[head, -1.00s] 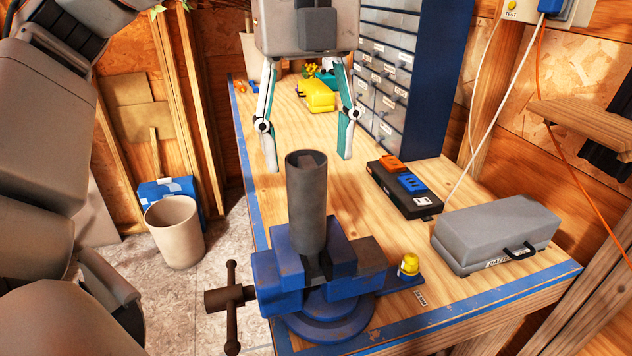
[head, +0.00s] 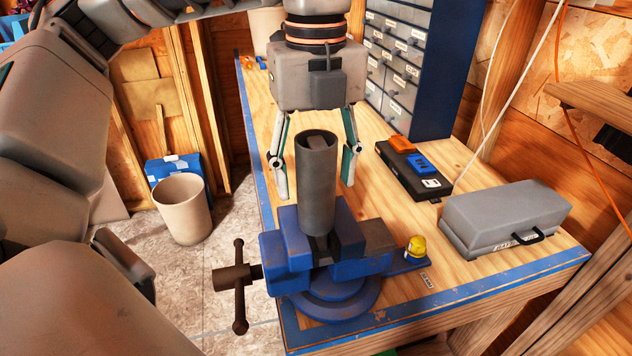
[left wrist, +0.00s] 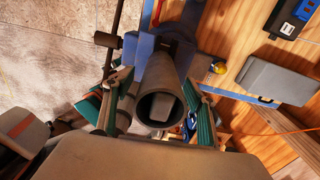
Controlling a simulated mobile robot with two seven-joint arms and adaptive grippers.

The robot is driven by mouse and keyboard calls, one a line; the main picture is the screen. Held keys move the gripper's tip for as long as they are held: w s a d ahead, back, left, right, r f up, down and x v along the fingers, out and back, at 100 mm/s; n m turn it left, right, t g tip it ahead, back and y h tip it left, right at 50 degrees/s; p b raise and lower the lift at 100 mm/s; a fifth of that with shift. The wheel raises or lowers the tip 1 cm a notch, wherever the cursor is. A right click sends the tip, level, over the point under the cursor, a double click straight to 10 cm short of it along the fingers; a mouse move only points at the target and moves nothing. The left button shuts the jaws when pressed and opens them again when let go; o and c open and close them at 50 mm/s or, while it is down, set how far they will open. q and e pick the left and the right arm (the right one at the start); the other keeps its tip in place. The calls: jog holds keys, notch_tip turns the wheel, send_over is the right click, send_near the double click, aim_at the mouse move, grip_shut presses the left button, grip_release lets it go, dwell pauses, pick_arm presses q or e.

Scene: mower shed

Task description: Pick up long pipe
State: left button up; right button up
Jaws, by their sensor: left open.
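The long pipe (head: 317,185) is a dark grey tube standing upright in the jaws of the blue vise (head: 330,290). My left gripper (head: 314,190) points down over the pipe's upper part, with one finger on each side of it in the head view. Its fingers are open, and gaps show between them and the pipe. In the left wrist view the pipe's open end (left wrist: 160,108) faces the camera, between the two green-sided fingers. A small light piece shows inside the pipe. My right gripper is not in view.
The vise is on a wooden bench (head: 480,275) with blue edging. A grey case (head: 505,215), a dark box with orange and blue pieces (head: 412,170), and a yellow knob (head: 417,246) are to the right. A drawer cabinet (head: 400,60) stands behind. A beige bin (head: 183,208) is on the floor at left.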

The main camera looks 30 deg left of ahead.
pick_arm(q)
jog(key=c, duration=1.5)
jog(key=shift+o, duration=0.2)
jog(key=shift+r, duration=0.15)
